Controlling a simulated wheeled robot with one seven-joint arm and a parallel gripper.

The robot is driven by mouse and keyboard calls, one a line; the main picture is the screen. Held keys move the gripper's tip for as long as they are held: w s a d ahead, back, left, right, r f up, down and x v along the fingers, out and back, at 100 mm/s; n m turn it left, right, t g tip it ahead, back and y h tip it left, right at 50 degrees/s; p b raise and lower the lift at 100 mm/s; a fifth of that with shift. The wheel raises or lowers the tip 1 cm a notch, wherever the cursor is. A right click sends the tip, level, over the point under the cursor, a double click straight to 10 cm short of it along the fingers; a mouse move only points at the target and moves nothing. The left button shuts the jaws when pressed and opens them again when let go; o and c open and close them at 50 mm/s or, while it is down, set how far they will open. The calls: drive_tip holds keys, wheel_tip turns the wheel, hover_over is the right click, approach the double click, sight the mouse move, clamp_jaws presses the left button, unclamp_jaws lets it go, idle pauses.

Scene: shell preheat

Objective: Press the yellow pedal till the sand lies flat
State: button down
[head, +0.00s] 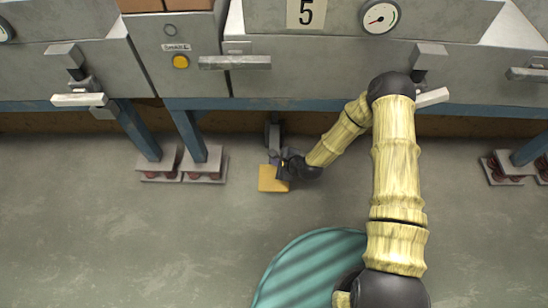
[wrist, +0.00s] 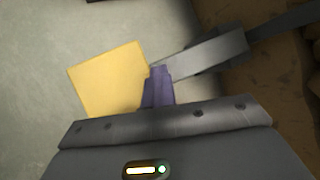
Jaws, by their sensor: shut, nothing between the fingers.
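The yellow pedal (head: 270,181) is a flat square plate low over the floor, under the front of the grey machine. It also shows in the wrist view (wrist: 112,80), joined to a grey lever arm (wrist: 205,57) that runs back to the right. My gripper (head: 285,168) is at the pedal's upper right edge in the head view. In the wrist view its shut purple fingers (wrist: 158,88) overlap the pedal's corner beside the lever. I cannot tell whether they touch it. The fingers hold nothing. No sand shows in either view.
Blue legs (head: 190,135) stand on sprung feet (head: 205,165) left of the pedal. The floor (head: 120,240) in front is clear.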

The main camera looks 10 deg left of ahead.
drive_tip(key=shift+s+r+p, duration=0.15)
drive_tip(key=shift+r+p, duration=0.9)
drive_tip(key=shift+r, duration=0.05)
drive_tip(key=shift+s+r+p, duration=0.15)
drive_tip(key=shift+r+p, duration=0.85)
drive_tip(key=shift+r, duration=0.1)
drive_tip(key=shift+w+r+p, duration=0.2)
drive_tip(key=shift+r+p, duration=0.1)
drive_tip(key=shift+r, duration=0.15)
drive_tip(key=shift+r, duration=0.2)
drive_tip(key=r+p, duration=0.4)
drive_tip(key=shift+w+r+p, duration=0.2)
drive_tip(key=shift+r+p, duration=0.1)
drive_tip(key=shift+r, duration=0.05)
idle(1.1)
